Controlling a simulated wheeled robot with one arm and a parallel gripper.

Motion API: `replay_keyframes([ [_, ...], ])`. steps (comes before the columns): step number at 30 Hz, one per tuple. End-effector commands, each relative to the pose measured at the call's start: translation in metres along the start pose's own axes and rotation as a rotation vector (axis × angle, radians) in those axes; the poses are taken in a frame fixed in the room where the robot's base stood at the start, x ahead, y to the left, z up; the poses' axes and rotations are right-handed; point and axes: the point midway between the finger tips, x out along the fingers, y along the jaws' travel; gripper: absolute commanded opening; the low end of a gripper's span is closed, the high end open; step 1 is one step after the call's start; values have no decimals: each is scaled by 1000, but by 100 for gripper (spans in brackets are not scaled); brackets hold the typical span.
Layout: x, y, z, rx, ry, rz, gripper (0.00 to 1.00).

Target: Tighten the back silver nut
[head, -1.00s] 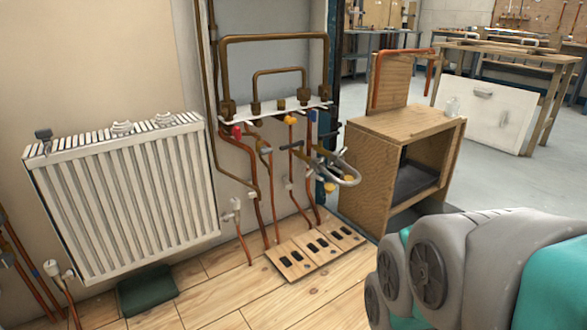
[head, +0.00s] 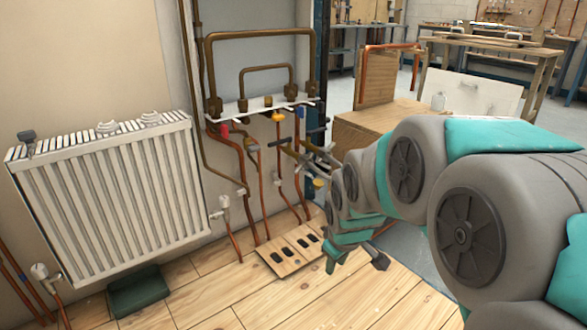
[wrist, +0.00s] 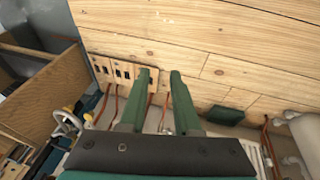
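No single silver nut is clear enough to tell apart. The curved silver pipe assembly (head: 318,162) with dark handles and yellow parts sticks out at the right of the copper pipes, and my arm hides part of it. It also shows in the wrist view as a pale loop (wrist: 66,122) at lower left. My gripper (wrist: 160,77) has two green fingers apart with nothing between them, seen against the floor. In the head view my gripper end (head: 378,260) hangs low, right of the slotted board and below the silver pipes, apart from them.
A white radiator (head: 110,195) is on the left wall, with a dark green box (head: 138,290) below it. A slotted wooden board (head: 290,250) lies on the floor under the pipes. A wooden cabinet (head: 375,130) stands at right behind my arm. Front floor is clear.

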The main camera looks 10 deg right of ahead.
Motion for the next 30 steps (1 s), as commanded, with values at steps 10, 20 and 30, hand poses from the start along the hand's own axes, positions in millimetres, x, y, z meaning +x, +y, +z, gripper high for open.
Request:
replay_keyframes([
  [10,67,90,-141,-380,267,221,31],
  [20,124,155,-246,-722,457,513,31],
  [30,174,198,-318,-1032,571,895,31],
])
